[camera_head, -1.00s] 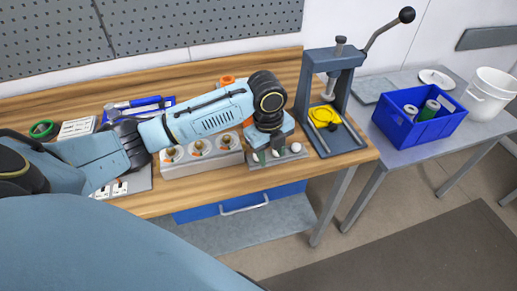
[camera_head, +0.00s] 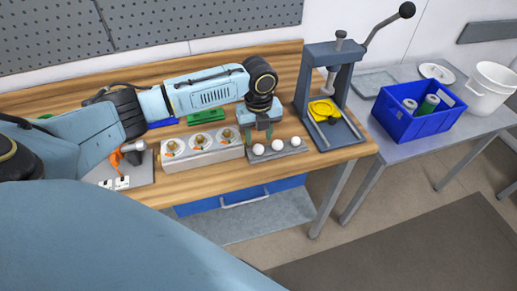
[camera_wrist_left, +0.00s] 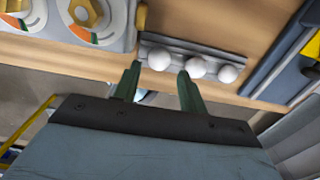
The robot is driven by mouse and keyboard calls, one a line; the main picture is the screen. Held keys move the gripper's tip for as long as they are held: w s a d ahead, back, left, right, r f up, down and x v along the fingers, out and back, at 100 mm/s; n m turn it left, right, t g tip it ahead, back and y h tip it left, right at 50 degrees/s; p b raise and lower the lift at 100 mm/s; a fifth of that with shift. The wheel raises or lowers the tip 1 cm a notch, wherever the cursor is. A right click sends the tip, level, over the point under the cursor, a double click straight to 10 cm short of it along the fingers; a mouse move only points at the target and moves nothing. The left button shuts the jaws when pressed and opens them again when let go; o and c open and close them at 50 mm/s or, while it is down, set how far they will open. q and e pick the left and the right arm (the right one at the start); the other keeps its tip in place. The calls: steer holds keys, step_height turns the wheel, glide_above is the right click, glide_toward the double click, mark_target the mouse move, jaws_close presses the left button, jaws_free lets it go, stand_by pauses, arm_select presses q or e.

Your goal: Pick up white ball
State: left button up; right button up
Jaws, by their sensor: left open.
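Three white balls sit in a row on a grey holder (camera_head: 286,154) at the front of the wooden bench: a left ball (camera_head: 258,148), a middle ball (camera_head: 277,145) and a right ball (camera_head: 295,141). My left gripper (camera_head: 259,134) is open and empty, its green fingers pointing down just behind and above the left ball. In the left wrist view the left ball (camera_wrist_left: 159,60) shows between the two fingertips, with the middle ball (camera_wrist_left: 196,67) just right of the right fingertip. I cannot tell whether the fingers touch either ball. My right gripper is not in view.
A dark press (camera_head: 329,95) with a yellow piece (camera_head: 323,110) stands to the right. A blue crate (camera_head: 405,122) and white bucket (camera_head: 489,90) stand on the grey side table.

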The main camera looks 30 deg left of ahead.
mark_target(258, 146)
arm_select(q)
step_height(258, 146, down, 5)
steer(key=shift+r, duration=0.1)
steer(key=c, duration=0.7)
steer(key=shift+r, duration=0.1)
steer(key=shift+c, duration=0.2)
